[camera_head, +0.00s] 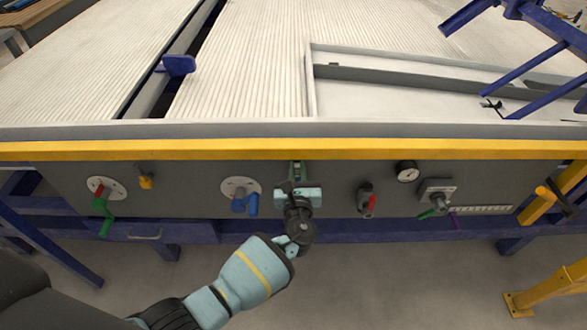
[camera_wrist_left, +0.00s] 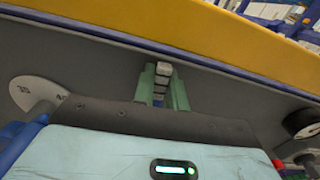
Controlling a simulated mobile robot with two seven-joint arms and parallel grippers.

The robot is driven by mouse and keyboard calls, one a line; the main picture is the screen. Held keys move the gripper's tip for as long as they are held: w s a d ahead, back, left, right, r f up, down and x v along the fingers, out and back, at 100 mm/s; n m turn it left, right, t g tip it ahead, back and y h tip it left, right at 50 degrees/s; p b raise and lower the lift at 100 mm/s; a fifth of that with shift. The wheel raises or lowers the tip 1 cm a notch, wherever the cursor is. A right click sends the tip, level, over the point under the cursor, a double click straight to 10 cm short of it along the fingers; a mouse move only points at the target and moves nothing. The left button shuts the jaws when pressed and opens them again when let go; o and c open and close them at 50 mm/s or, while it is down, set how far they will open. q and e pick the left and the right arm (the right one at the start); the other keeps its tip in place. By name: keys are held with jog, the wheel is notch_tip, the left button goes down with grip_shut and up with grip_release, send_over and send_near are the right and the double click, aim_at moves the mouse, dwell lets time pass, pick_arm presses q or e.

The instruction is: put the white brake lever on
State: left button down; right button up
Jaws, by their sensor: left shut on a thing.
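My left gripper (camera_head: 297,174) is at the middle of the dark front panel, just under the yellow rail. In the left wrist view its two green fingers (camera_wrist_left: 162,88) are shut on a small white lever (camera_wrist_left: 163,69), the white brake lever. Its tip shows between the fingers; the rest is hidden by the fingers and gripper body. In the head view the gripper covers most of the lever. My right gripper is in neither view.
A blue-handled valve (camera_head: 245,200) is close on the left, and a red-handled valve (camera_head: 367,199) is on the right. Beyond are a green lever (camera_head: 103,210), a gauge (camera_head: 407,171) and a switch plate (camera_head: 437,193). The yellow rail (camera_head: 200,149) runs above.

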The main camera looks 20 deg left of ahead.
pick_arm(q)
jog(key=shift+d+f+m, duration=0.1)
jog(key=shift+d+m, duration=0.15)
jog(key=shift+m, duration=0.15)
jog(key=c, duration=1.4)
grip_release()
jog(key=shift+c, duration=0.2)
jog(key=p+v, duration=0.1)
jog(key=v, duration=0.6)
jog(key=shift+s, duration=0.4)
jog(key=shift+d, duration=0.1)
